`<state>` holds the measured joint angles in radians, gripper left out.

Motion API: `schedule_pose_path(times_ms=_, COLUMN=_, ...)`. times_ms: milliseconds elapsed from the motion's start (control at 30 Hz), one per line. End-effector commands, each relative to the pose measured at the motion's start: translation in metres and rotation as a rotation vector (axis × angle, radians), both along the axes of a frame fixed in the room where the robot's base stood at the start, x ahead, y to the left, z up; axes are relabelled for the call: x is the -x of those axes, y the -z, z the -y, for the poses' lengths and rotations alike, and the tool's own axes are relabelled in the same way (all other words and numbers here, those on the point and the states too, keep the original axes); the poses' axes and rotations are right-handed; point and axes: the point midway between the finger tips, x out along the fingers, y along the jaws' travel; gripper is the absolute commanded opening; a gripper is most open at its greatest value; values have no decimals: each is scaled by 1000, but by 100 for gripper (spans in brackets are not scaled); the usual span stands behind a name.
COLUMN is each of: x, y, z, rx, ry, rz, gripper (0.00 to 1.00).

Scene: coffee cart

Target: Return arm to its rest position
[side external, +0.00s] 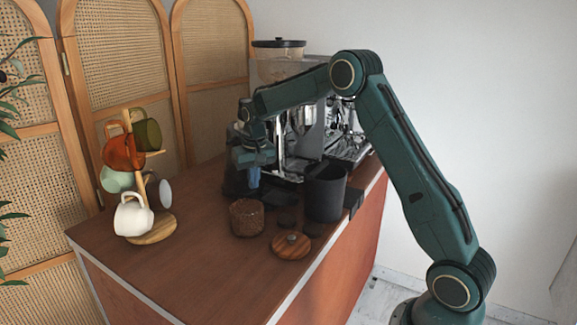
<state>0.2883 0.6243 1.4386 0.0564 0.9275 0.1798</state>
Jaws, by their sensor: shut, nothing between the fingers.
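My gripper (254,178) points down over the cart's wooden counter (180,275), with its blue-grey fingers together and nothing seen between them. It is above and slightly behind a brown, rough-textured round container (247,218). My arm arches from the lower right up and over the counter to the gripper. The fingertips look apart from the container, though the exact gap is hard to tell.
A coffee machine (310,140) stands close behind my arm. A black bin (324,192), a round wooden lid (291,245) and small dark discs lie right of the container. A mug tree with several mugs (134,215) stands left. The front counter is clear.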

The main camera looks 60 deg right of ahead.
Motion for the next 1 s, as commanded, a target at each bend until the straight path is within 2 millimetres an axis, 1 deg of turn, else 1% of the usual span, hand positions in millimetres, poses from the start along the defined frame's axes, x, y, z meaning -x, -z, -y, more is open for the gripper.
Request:
schedule_pose_path(times_ms=167, x=12, y=-24, z=-14, rx=6, ry=-29, rz=21, gripper=0)
schedule_pose_path(times_ms=367, x=41, y=-63, z=-38, rx=16, ry=-82, rz=54, gripper=0)
schedule_pose_path(times_ms=500, x=65, y=-88, z=-56, rx=23, ry=-122, rz=80, gripper=0)
schedule_pose_path(times_ms=700, x=104, y=-117, z=-81, rx=33, ry=-180, rz=116, gripper=0)
schedule_pose_path(times_ms=900, x=147, y=-138, z=-103, rx=43, ry=-238, rz=153, gripper=0)
schedule_pose_path(times_ms=1000, x=169, y=-145, z=-113, rx=48, ry=-267, rz=171, gripper=0)
